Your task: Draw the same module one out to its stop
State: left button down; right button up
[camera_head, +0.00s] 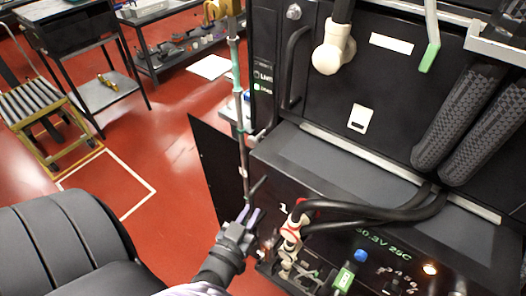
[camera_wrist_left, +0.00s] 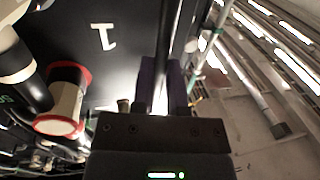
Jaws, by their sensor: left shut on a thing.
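Module one (camera_head: 300,160) is a wide black box with a grey top, standing out from the front of the black cabinet. Its front carries a white "1" (camera_wrist_left: 103,37), partly covered in the head view, and a green "50.3V 25C" readout (camera_head: 383,243). My left gripper (camera_head: 247,216), with purple fingertips, is at the left end of the module's front. In the left wrist view its fingers (camera_wrist_left: 162,85) are closed around a dark upright bar (camera_wrist_left: 164,50), which looks like the module's handle. Where the bar joins the module is hidden. My right gripper is not in view.
A white, red-ringed connector (camera_head: 292,228) with thick black cables sits close right of my left gripper. A thin pole (camera_head: 237,80) and a dark panel (camera_head: 213,160) stand to the left. Red floor (camera_head: 165,130) lies open beyond, with a roller cart (camera_head: 45,115).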

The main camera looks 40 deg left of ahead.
pick_arm(q)
jog(key=shift+s+a+r, duration=0.15)
jog(key=shift+s, duration=0.2)
jog(key=shift+s+a+r, duration=0.1)
jog(key=shift+s, duration=0.25)
jog(key=shift+w, duration=0.15)
jog(key=c, duration=1)
grip_release()
jog(key=o, duration=0.4)
jog(key=shift+a+f, duration=0.15)
jog(key=shift+a, duration=0.2)
jog(key=shift+c, duration=0.2)
jog(key=s+d, duration=0.2)
jog(key=s, duration=0.7)
jog(key=shift+s+d+b, duration=0.15)
jog(key=shift+s+b, duration=0.2)
jog(key=shift+b, duration=0.05)
